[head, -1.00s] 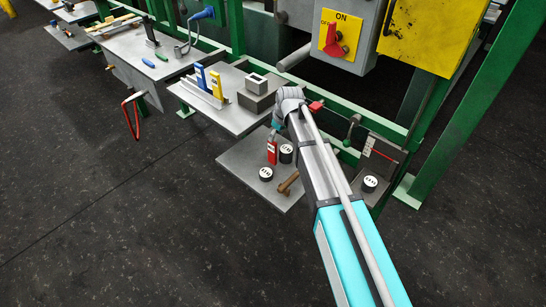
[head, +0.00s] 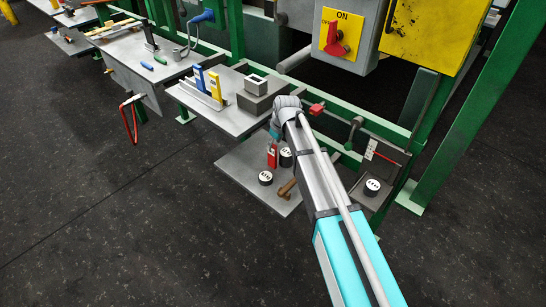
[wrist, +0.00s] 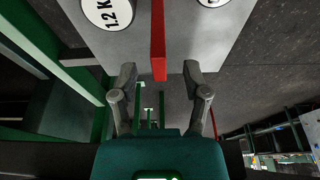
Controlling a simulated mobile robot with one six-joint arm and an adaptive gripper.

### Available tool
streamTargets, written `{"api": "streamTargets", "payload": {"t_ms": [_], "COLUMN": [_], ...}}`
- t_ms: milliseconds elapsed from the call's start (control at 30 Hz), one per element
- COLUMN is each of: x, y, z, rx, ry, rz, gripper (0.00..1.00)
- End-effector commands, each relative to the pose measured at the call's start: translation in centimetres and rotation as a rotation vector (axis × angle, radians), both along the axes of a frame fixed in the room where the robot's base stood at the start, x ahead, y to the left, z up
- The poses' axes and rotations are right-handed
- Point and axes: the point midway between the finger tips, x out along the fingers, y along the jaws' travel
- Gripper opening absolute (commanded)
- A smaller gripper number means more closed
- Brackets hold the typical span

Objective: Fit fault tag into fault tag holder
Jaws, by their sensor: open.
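The red fault tag (head: 272,156) stands upright on the lower grey shelf, with a small pale label on its face. In the wrist view the red tag (wrist: 158,40) shows edge-on as a narrow bar between my fingers. My gripper (wrist: 159,75) is open, one finger on each side of the tag's line; I cannot tell whether they touch it. In the head view my gripper (head: 274,135) is just above the tag, partly hidden by my arm. A grey block with an opening (head: 257,84) on the upper shelf may be the fault tag holder; I cannot tell for sure.
Black-and-white round weights (head: 265,178) and a brown wooden-looking piece (head: 287,187) sit near the tag. Blue and yellow upright pieces (head: 214,84) stand in a grey rack on the upper shelf. Green frame rails (head: 340,148) run behind.

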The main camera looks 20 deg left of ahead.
Motion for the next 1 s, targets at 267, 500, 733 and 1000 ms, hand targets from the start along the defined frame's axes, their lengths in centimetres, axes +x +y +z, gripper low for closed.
{"api": "streamTargets", "payload": {"t_ms": [267, 500, 733, 1000], "x": [0.2, 0.5, 0.6, 0.7], "y": [0.4, 1.0, 1.4, 1.5], "z": [-1.5, -3.4, -4.7, -4.9], "rx": [0.000, 0.000, 0.000, 0.000], "ry": [0.000, 0.000, 0.000, 0.000], "rz": [0.000, 0.000, 0.000, 0.000], "gripper": [0.60, 0.60, 0.60, 0.60]}}
